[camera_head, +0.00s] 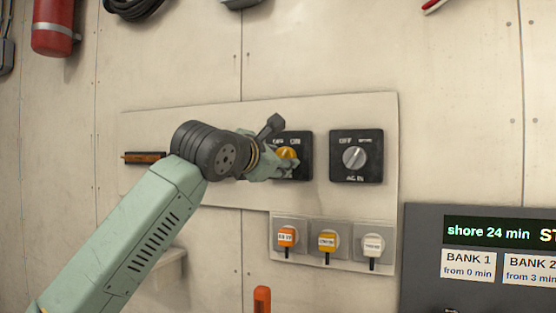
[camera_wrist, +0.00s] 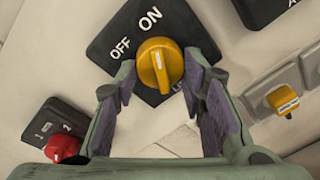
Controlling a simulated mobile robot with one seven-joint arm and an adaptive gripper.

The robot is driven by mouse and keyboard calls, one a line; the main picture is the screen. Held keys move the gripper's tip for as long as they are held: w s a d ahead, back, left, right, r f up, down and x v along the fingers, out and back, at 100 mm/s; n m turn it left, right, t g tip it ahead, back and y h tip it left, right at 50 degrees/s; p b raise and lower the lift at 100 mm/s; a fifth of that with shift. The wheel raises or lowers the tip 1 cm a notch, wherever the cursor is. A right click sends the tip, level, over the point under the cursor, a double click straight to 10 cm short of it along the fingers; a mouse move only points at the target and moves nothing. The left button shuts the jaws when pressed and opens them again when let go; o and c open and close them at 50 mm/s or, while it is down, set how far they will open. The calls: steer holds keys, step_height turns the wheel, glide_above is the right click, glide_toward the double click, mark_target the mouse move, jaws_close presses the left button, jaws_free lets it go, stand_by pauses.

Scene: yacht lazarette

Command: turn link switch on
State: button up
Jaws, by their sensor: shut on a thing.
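The link switch (camera_wrist: 107,30) is a dark square plate with OFF and ON marks, a partly hidden label starting "LI", and a yellow knob (camera_wrist: 158,62). In the head view its plate (camera_head: 306,148) and yellow knob (camera_head: 287,152) show partly behind my gripper (camera_head: 284,164). In the wrist view my gripper (camera_wrist: 160,70) has one finger on each side of the knob and is shut on it.
An AC IN switch (camera_head: 356,157) with a grey knob is right of it. A red-knobbed switch (camera_wrist: 64,148) marked 1 and 2 shows in the wrist view. A dark display panel (camera_head: 480,235) stands lower right.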

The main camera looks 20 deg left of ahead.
steer(key=o, duration=1.2)
steer(key=shift+c, duration=0.2)
steer(key=s, duration=1.2)
steer(key=shift+a+r, duration=0.4)
steer(key=shift+a, duration=0.05)
